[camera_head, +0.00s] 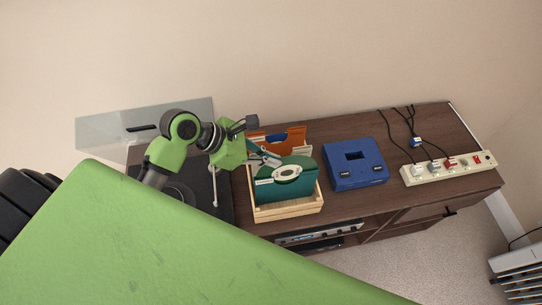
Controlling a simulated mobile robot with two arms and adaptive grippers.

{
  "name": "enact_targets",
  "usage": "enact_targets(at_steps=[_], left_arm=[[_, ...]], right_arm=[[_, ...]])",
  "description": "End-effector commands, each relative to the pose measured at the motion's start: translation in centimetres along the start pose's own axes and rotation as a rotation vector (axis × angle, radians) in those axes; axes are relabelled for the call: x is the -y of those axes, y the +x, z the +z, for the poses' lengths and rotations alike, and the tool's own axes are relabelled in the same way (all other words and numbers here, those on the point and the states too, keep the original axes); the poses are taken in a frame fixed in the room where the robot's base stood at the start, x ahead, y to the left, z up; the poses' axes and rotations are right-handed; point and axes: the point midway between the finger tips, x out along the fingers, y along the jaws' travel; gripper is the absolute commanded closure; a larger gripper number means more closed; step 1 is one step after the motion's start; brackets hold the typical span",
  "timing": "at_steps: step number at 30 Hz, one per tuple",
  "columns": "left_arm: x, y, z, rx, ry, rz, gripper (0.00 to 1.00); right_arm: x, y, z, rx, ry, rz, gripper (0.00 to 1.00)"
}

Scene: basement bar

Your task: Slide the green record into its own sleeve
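A dark green sleeve (284,191) stands in the front of a light wooden crate (288,211) on the cabinet. A green disc edge (304,162) shows at its top, with a cream oval label with a dark green middle (288,173) just below. How deep the record sits in the sleeve is hard to tell. My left gripper (268,158) comes in from the left, with its fingers at the upper left of the green record and sleeve. The fingers are too small and overlapped to show whether they grip the record. My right gripper is not in view.
Orange sleeves (258,139) and a blue one stand behind in the crate. A turntable (221,191) with a raised clear lid (150,124) is left of it. A blue console (355,165) and a power strip (440,171) with cables are right. My green body hides the foreground.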

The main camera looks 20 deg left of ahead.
Motion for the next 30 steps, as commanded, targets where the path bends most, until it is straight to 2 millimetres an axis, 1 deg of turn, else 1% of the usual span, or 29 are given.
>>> enact_targets(at_steps=[14, 30], left_arm=[[0.01, 0.09, -0.11, 0.000, 0.000, 0.000, 1.00], [0.03, 0.77, -0.82, -0.001, 0.000, 0.000, 1.00]], right_arm=[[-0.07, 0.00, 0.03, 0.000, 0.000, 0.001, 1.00], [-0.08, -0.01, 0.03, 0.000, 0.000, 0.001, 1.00]])
